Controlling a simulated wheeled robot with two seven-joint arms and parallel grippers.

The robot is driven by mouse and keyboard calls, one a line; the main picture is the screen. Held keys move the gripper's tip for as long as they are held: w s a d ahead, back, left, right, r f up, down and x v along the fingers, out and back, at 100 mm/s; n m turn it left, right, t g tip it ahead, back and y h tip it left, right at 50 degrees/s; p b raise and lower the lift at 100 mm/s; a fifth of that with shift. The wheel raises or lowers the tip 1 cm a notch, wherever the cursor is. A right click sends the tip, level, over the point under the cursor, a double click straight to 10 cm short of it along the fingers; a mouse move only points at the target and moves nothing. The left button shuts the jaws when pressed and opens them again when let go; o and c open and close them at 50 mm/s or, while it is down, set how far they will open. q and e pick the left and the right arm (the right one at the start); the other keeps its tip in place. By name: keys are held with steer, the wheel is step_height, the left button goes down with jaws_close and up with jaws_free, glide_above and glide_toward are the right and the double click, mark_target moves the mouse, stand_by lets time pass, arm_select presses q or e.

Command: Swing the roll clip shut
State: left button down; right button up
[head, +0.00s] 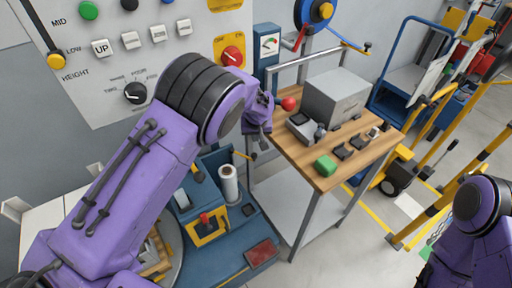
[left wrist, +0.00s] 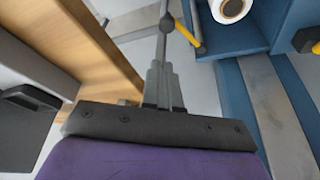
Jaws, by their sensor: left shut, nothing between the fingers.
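A white roll (head: 228,185) stands on the blue machine; its end shows at the top of the left wrist view (left wrist: 230,8). A thin yellow-ended bar (head: 243,155) beside the top of the roll looks like the roll clip. In the left wrist view, a yellow bar (left wrist: 188,36) slants beside the roll, near a dark knob on a grey rod. My left gripper (left wrist: 163,78) is shut and empty, its fingertips close to that rod; I cannot tell whether they touch. In the head view it (head: 262,148) hangs between roll and table. My right gripper is out of view.
A control panel (head: 150,60) is behind my left arm. Yellow rails (head: 440,205) stand at the right.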

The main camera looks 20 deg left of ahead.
arm_select(q)
steer(key=p+x, duration=0.1)
steer(key=x, duration=0.9)
steer(key=shift+a+p, duration=0.3)
steer(key=shift+s, duration=0.1)
